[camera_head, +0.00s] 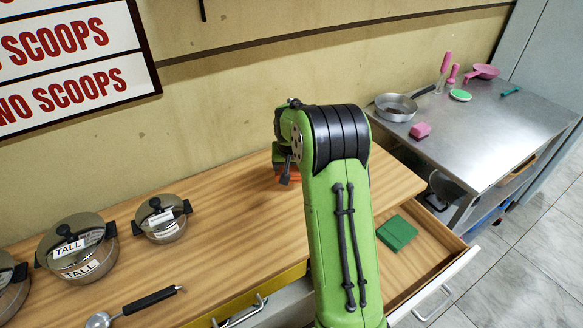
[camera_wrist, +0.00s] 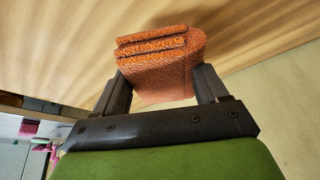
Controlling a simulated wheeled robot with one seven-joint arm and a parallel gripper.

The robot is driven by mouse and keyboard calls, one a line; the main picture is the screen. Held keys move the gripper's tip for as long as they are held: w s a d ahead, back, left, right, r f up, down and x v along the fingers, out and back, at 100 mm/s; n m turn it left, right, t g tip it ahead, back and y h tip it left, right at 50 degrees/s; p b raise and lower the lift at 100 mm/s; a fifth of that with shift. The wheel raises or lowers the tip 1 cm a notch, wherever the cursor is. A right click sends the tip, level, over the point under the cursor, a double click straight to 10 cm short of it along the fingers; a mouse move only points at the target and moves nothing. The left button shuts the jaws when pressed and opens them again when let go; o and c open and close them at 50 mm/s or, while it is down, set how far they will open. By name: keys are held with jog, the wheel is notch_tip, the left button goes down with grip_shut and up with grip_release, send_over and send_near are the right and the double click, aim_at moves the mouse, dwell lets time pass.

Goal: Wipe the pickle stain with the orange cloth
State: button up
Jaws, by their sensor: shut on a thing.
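The orange cloth (camera_wrist: 158,62) is folded into a thick pad between the two dark fingers of my gripper (camera_wrist: 163,84) in the wrist view. My gripper is shut on it. In the head view, only a small orange part of the cloth (camera_head: 290,179) shows behind my green arm, low over the wooden counter (camera_head: 235,215) near the wall. I cannot tell whether the cloth touches the counter. No pickle stain can be made out; my arm hides part of the counter.
Metal pots, including one labelled TALL (camera_head: 78,250) and a smaller one (camera_head: 163,220), stand at left near a ladle (camera_head: 135,305). An open drawer (camera_head: 440,262) at right holds a green block (camera_head: 397,233). A steel table (camera_head: 490,120) bears a pan (camera_head: 396,107) and pink sponge (camera_head: 420,131).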

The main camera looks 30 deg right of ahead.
jog(key=shift+r+p, duration=0.5)
jog(key=shift+r, duration=0.55)
